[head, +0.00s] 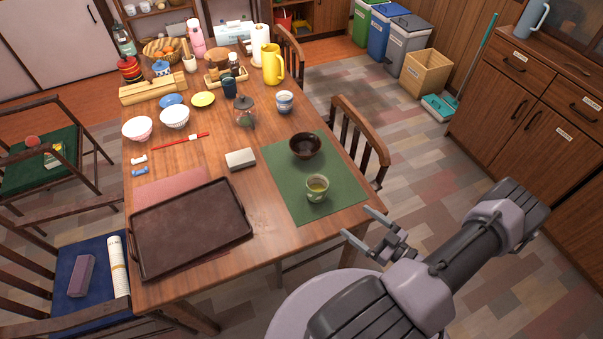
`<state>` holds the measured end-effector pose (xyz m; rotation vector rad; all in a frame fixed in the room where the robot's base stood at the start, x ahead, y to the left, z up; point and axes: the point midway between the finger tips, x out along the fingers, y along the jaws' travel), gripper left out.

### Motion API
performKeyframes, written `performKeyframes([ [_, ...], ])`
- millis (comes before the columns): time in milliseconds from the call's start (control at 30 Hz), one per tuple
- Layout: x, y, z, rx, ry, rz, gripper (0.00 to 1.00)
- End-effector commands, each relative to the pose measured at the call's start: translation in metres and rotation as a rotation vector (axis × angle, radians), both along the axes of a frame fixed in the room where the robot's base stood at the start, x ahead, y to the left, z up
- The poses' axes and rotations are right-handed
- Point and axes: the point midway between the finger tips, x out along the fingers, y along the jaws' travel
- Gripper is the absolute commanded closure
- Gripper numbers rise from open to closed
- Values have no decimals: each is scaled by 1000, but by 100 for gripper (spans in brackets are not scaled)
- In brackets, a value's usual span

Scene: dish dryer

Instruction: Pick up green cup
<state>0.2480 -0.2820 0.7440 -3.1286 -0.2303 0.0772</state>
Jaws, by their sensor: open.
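The green cup (317,188) stands upright on a green placemat (345,193) at the right front of the wooden table. Something yellowish shows inside it. A dark brown bowl (306,146) sits behind it on the same mat. My gripper (360,225) is open and empty, to the right of and below the cup in the picture, by the table's right edge. The gripper is apart from the cup. Nothing hides the cup.
A dark tray (190,268) lies at the table's front left, with a grey-white block (241,158) behind it. A glass teapot (245,112) and a blue-white cup (285,102) stand farther back. A wooden chair (360,138) is at the right edge.

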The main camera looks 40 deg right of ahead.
Motion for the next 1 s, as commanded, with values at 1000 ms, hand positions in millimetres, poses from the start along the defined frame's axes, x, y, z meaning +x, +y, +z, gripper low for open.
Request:
performKeyframes([
  [1000,162,21,-10,-6,1,9,16],
])
